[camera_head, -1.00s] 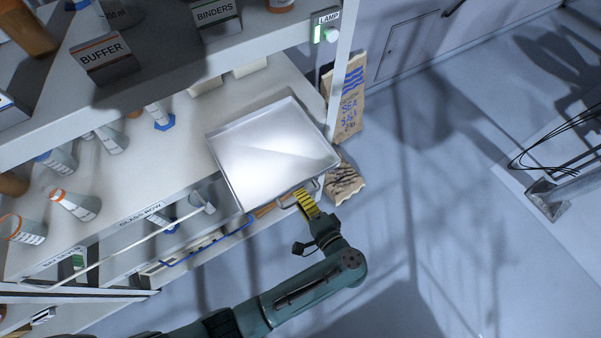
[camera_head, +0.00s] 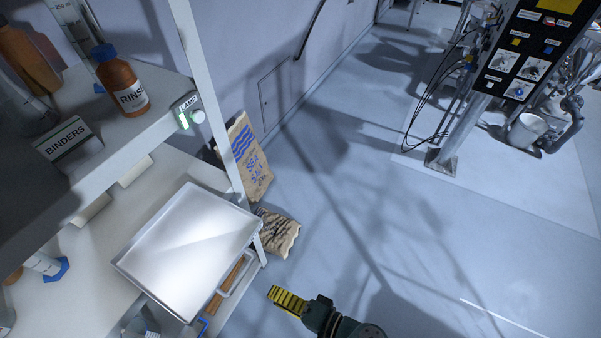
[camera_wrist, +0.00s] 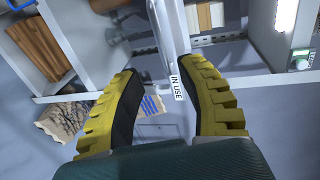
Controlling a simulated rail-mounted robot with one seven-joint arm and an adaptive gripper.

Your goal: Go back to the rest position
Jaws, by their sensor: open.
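My gripper (camera_head: 288,300) shows at the bottom of the head view, with yellow ribbed fingers and a green arm behind them. It hangs over the floor, right of the shelf unit and apart from it. In the wrist view the two yellow fingers (camera_wrist: 168,108) are spread with nothing between them. Beyond them are a pale upright with an "IN USE" label (camera_wrist: 177,87) and shelf parts. The metal tray (camera_head: 190,250) lies on the shelf in the head view, left of my gripper. Most of my arm is outside the head view.
A salt sack (camera_head: 246,160) stands at the shelf's end, with a second sack (camera_head: 280,232) lower beside it. A lamp switch box (camera_head: 188,112) is on the upper shelf's edge. A black control panel (camera_head: 525,55) stands upper right. The floor (camera_head: 370,200) between is open.

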